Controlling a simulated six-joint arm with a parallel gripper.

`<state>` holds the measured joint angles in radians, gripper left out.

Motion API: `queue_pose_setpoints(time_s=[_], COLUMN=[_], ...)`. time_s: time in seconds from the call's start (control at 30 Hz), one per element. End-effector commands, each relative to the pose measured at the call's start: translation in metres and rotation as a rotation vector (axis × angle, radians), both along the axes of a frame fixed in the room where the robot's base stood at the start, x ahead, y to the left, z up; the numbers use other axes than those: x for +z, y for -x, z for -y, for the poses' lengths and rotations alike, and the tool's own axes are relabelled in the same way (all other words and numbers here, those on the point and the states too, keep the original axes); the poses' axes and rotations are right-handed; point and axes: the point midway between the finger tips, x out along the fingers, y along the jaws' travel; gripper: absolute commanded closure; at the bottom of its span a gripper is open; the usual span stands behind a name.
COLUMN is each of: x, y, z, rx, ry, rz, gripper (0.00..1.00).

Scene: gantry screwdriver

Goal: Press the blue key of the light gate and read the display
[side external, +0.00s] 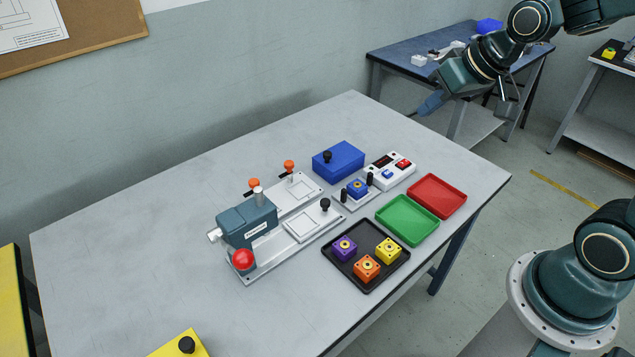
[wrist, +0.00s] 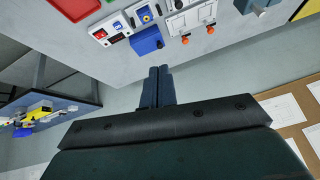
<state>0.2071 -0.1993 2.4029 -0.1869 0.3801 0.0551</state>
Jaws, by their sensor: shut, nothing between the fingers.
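The light gate's white box (side external: 390,171) stands near the right end of the table. It has a blue key (side external: 387,174), a red key (side external: 403,163) and a dark display (side external: 382,161), too small to read. In front of it a grey plate (side external: 343,199) carries two black posts with a blue block (side external: 357,188) between them. My gripper (side external: 430,104) is shut and empty, high beyond the table's far right edge, well apart from the box. In the wrist view the closed fingers (wrist: 160,72) point toward the table, with the white box (wrist: 122,33) beyond them.
A blue box with a black knob (side external: 338,160) stands left of the light gate. Red (side external: 437,195) and green (side external: 408,221) trays and a black tray (side external: 352,273) with three blocks lie in front. A screwdriver fixture (side external: 247,222) is to the left. The table's left part is clear.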

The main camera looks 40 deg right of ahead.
Motion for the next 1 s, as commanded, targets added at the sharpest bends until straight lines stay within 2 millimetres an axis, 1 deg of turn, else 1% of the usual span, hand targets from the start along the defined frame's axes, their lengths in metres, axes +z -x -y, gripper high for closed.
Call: queue_pose_setpoints(time_s=[0.03, 0.2, 0.5, 0.7, 1.0], x=[-0.006, -0.023, -0.057, -0.082, -0.124], y=[-0.008, -0.031, -0.066, -0.087, -0.110], z=[0.003, 0.013, 0.032, 0.047, 0.073], rx=[-0.011, -0.045, -0.114, -0.170, -0.269], ry=[-0.012, -0.051, -0.125, -0.178, -0.257], rz=[0.000, 0.017, 0.051, 0.077, 0.117], gripper=[1.00, 1.00, 1.00, 1.00, 1.00])
